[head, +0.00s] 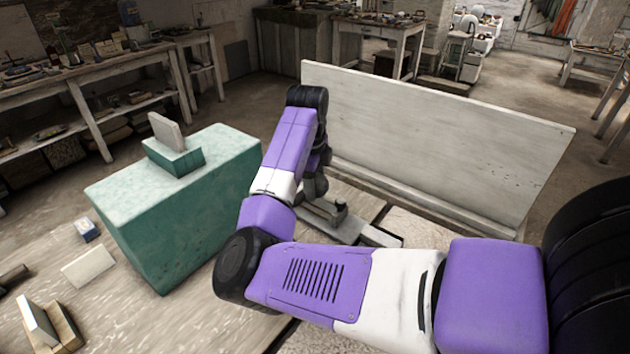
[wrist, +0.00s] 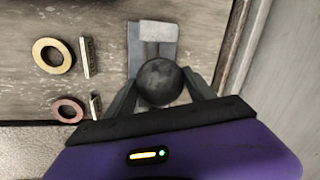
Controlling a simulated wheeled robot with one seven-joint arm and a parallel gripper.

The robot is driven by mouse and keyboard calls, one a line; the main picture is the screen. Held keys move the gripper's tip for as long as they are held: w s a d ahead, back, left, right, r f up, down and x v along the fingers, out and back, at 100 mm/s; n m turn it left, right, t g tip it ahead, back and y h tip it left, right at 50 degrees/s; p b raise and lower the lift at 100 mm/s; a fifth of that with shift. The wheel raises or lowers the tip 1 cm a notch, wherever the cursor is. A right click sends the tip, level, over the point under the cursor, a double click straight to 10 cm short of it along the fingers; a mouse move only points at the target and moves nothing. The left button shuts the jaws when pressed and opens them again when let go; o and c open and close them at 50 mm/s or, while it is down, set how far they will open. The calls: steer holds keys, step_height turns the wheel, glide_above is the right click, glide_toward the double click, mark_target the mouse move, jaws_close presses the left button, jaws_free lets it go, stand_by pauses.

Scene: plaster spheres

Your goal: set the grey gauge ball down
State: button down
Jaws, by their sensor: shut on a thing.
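The grey gauge ball (wrist: 160,82) is dark and mottled in the wrist view. It sits between the two fingers of my gripper (wrist: 161,88), which is shut on it. Behind the ball, as seen from the wrist, is a grey metal piece (wrist: 152,33) with a tan inset; I cannot tell whether the ball touches it.
A brass ring (wrist: 53,56), a reddish ring (wrist: 68,110) and small blocks lie left in the wrist view. In the head view a pale upright board (head: 430,140) stands behind my arm, and a green block (head: 170,230) stands left.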

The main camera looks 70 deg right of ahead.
steer(key=shift+f+b, duration=1.5)
steer(key=shift+f, duration=1.3)
stand_by(0.5)
steer(key=shift+c, duration=1.3)
jaws_free()
steer(key=shift+r+p, duration=1.75)
steer(key=shift+r, duration=0.25)
